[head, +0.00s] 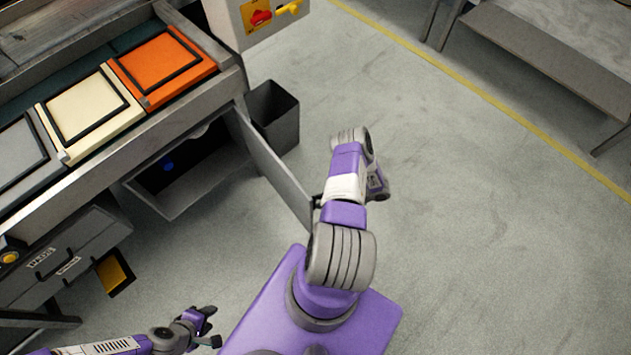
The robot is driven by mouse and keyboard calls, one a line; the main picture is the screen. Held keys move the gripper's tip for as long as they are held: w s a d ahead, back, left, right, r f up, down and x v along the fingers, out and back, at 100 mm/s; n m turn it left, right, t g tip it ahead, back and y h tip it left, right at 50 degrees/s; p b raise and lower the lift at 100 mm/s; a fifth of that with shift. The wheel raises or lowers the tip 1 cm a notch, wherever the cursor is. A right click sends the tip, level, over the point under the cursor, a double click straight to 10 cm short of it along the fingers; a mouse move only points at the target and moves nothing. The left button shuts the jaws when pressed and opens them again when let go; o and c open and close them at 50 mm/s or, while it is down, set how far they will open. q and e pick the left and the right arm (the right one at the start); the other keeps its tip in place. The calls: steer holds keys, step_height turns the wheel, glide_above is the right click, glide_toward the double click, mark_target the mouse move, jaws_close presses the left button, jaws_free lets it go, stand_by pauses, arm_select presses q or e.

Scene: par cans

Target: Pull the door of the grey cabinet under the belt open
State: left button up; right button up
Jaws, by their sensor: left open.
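The grey cabinet (178,208) sits under the belt, with its dark inside showing. Its door (277,172) stands swung well open, sticking out from the cabinet's right side toward my base. My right arm reaches over the floor to the right of the door. My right gripper (317,202) is mostly hidden behind the arm, beside the door's free edge; I cannot tell whether it touches the door or whether its jaws are open. My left gripper (211,326) is open and empty, low at the front, away from the cabinet.
A small blue thing (168,166) is inside the cabinet. A dark bin (276,115) stands behind the door. Orange (165,66) and cream (90,113) cases lie on the belt. Grey drawers (60,258) are at left. Floor to the right is clear up to a bench (545,60).

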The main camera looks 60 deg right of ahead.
steer(key=v, duration=0.4)
steer(key=shift+s, duration=0.1)
stand_by(0.5)
